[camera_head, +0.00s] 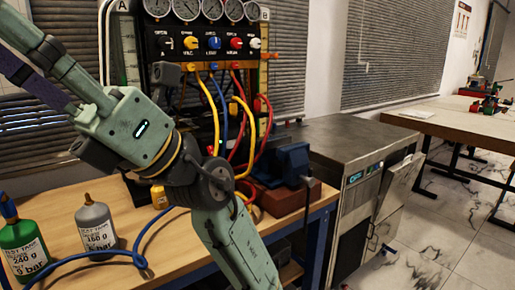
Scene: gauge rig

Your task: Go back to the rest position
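My gripper is not in view. Part of my own arm, in pale green, crosses the left and middle of the head view in front of the rig and workbench. The gauge rig (205,42) stands at the back of the workbench (180,232). It has a row of round gauges on top and a black panel with white, blue, red and yellow knobs. Yellow, blue and red hoses (244,125) hang below the panel. My arm hides part of the rig and bench.
A green bottle (22,248) and a grey bottle (97,226) stand on the bench at left, near a blue hose (90,257). A blue vise (287,163) sits at the bench's right end. A metal cabinet (345,150) stands beside it. Another table (465,122) is farther right; floor shows between.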

